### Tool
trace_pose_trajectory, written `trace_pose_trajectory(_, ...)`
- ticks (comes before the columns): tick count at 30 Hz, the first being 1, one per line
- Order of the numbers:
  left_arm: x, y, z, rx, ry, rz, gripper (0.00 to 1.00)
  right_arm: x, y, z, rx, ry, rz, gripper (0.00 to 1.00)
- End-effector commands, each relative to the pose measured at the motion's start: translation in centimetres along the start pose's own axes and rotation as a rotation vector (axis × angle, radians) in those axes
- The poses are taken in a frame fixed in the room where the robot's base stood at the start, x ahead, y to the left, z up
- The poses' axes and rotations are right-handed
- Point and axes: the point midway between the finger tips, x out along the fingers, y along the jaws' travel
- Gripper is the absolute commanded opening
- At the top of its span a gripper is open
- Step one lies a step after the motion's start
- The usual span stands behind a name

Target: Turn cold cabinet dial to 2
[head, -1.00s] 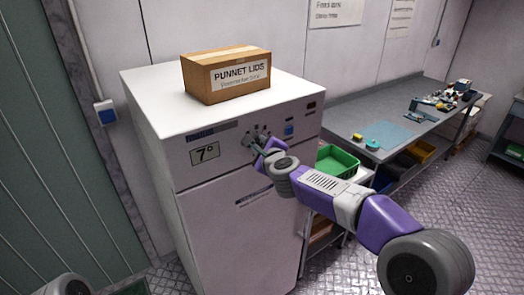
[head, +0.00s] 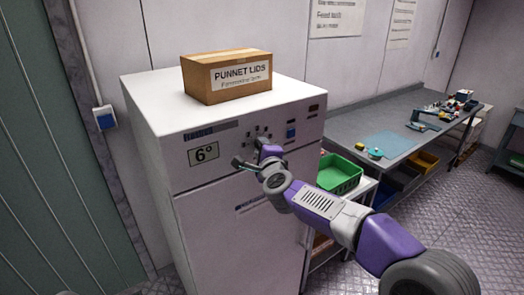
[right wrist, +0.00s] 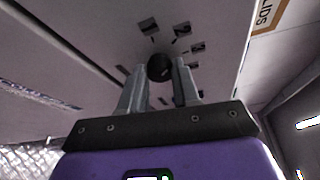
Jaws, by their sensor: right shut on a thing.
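The white cold cabinet (head: 235,225) stands upright in the head view, with a display (head: 204,152) reading 6°. Its round black dial (right wrist: 160,67) is at the middle of the right wrist view, with printed marks around it; a 2 seems to be among them, at the upper right of the dial. My right gripper (right wrist: 158,78) has its two fingers on either side of the dial and is shut on it. In the head view the gripper (head: 256,152) is turned at the panel and hides most of the dial. My left gripper is not in view.
A cardboard box marked PUNNET LIDS (head: 227,76) sits on the cabinet top. A blue switch (head: 291,133) is right of the dial on the panel. A green crate (head: 340,174) and a grey workbench (head: 350,113) stand to the right.

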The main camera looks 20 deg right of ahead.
Motion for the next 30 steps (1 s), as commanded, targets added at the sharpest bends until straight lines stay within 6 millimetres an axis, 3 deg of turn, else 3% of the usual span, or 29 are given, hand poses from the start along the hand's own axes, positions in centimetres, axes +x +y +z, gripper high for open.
trace_pose_trajectory(7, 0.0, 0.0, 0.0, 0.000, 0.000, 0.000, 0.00, 0.0, 0.0, 0.0, 0.000, 0.000, 0.000, 0.01)
trace_pose_trajectory(8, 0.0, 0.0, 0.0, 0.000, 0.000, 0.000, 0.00, 0.0, 0.0, 0.0, 0.000, 0.000, 0.000, 0.36)
trace_pose_trajectory(12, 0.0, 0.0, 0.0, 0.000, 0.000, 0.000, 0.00, 0.0, 0.0, 0.0, 0.000, 0.000, 0.000, 0.57)
trace_pose_trajectory(23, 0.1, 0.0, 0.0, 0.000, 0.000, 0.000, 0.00, -0.5, 0.0, 0.0, 0.001, -0.001, 0.000, 0.57)
trace_pose_trajectory(30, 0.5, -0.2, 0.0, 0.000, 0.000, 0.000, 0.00, -4.0, -0.1, 0.0, 0.001, -0.002, -0.002, 0.57)
